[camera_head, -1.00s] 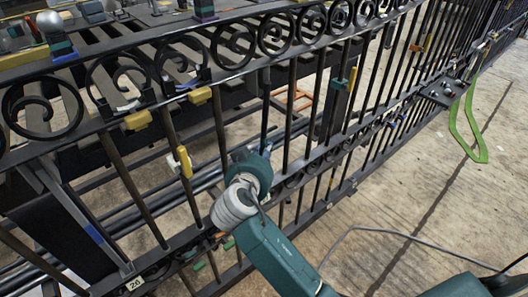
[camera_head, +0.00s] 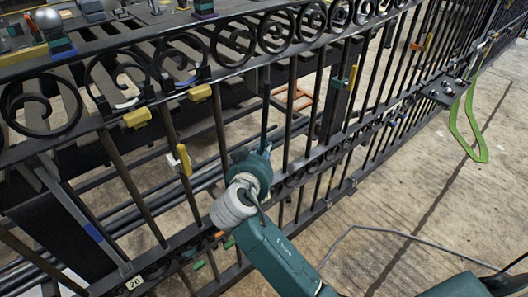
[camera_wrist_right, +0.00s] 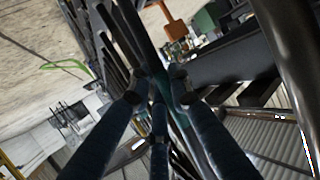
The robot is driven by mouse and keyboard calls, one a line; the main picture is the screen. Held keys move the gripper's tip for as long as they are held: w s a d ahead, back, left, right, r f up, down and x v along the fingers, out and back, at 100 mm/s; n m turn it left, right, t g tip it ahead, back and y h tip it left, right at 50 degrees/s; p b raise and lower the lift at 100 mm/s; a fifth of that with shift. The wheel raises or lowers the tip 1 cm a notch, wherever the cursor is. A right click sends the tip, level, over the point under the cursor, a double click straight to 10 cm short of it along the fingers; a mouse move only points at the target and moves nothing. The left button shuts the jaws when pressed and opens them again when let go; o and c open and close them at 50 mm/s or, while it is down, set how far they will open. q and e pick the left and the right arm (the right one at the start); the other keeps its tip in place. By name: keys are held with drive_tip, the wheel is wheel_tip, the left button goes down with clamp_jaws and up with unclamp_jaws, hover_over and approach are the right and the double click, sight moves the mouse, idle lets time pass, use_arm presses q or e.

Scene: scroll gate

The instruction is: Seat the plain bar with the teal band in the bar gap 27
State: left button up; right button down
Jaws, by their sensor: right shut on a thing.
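My right gripper (camera_head: 266,152) is at the gate, its arm coming up from the lower right. It is shut on a dark upright bar (camera_head: 265,112), which rises from the fingers toward the underside of the upper scroll rail. In the right wrist view, the bar (camera_wrist_right: 130,35) runs between the closed fingers (camera_wrist_right: 158,90), with a teal patch showing at the grip. Whether its top end touches the rail is unclear, and my gripper hides its lower part. A tag reading 26 (camera_head: 134,283) is on the lower rail at left; no 27 is readable. My left gripper is out of view.
Neighbouring gate bars (camera_head: 219,125) stand close on both sides. Yellow blocks (camera_head: 136,118) hang under the upper rail, and a yellow and white clip (camera_head: 184,160) is on a bar at left. A green loop (camera_head: 470,125) hangs at right. The floor at lower right is mostly clear.

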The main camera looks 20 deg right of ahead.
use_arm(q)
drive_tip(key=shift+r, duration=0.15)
use_arm(e)
drive_tip(key=shift+r, duration=0.1)
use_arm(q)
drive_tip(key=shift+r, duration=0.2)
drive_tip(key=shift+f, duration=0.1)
use_arm(e)
drive_tip(key=shift+w, duration=0.15)
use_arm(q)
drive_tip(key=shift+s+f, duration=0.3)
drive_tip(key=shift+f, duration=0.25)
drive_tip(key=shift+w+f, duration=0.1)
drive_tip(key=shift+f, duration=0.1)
use_arm(e)
drive_tip(key=shift+w+a+f, duration=0.1)
drive_tip(key=shift+f, duration=0.1)
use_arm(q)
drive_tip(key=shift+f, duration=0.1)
